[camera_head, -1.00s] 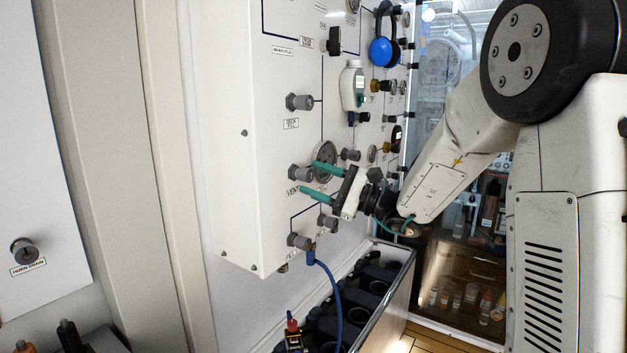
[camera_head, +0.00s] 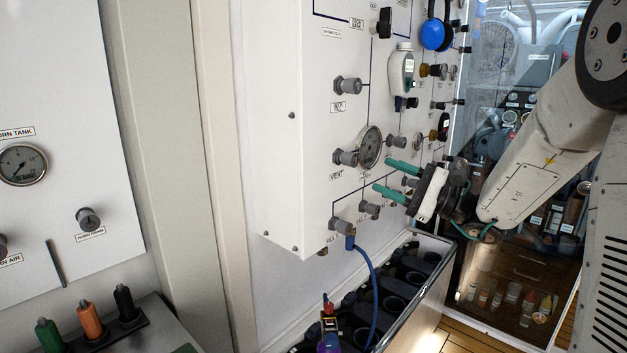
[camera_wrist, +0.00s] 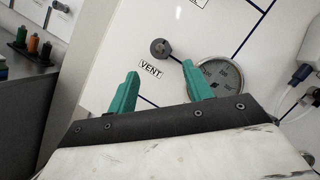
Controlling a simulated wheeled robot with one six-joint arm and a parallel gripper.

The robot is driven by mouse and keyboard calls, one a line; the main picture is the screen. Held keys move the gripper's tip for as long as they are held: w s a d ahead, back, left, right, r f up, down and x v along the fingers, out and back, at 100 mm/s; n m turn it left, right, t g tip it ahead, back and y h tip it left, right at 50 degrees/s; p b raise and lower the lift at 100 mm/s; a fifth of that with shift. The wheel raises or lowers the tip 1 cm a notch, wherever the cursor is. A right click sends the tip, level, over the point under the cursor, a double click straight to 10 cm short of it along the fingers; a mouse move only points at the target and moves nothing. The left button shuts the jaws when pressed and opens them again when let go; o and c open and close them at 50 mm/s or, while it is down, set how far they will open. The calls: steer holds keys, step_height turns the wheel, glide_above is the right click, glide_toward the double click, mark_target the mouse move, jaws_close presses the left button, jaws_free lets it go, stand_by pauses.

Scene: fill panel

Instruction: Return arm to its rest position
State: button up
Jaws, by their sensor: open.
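My gripper (camera_head: 394,178) has two green fingers, spread apart with nothing between them. In the head view it is in front of the lower part of the white fill panel (camera_head: 277,150), right of the VENT knob (camera_head: 345,157) and below the round gauge (camera_head: 370,147). In the wrist view the fingers (camera_wrist: 163,88) point toward the panel, with the VENT knob (camera_wrist: 160,47) and gauge (camera_wrist: 222,77) beyond them. I cannot tell the exact gap to the panel. My arm reaches in from the right, bent at the elbow.
A blue hose (camera_head: 371,283) hangs from a lower fitting into the bottle rack (camera_head: 447,250) under the panel. A blue-cupped item (camera_head: 432,35) and a white handheld device (camera_head: 401,72) are on the panel. Orange (camera_head: 89,319), green and black handles stand at lower left.

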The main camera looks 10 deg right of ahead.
steer(key=s+a+f+n+g+h, duration=0.35)
steer(key=s+f+g, duration=0.2)
steer(key=s, duration=0.35)
steer(key=s+a+f+n+g+h, duration=0.2)
steer(key=s+a+f+n+g, duration=0.25)
steer(key=s+g, duration=0.3)
steer(key=s+d+n+h, duration=0.2)
steer(key=s+n+h, duration=0.2)
steer(key=s, duration=0.4)
steer(key=s+d+r+n+t+h, duration=0.1)
steer(key=s+d+n+h, duration=0.1)
steer(key=s+n+h, duration=0.2)
steer(key=s+h, duration=0.3)
steer(key=s, duration=0.1)
steer(key=shift+s, duration=0.25)
steer(key=shift+r, duration=0.1)
steer(key=shift+c, duration=0.3)
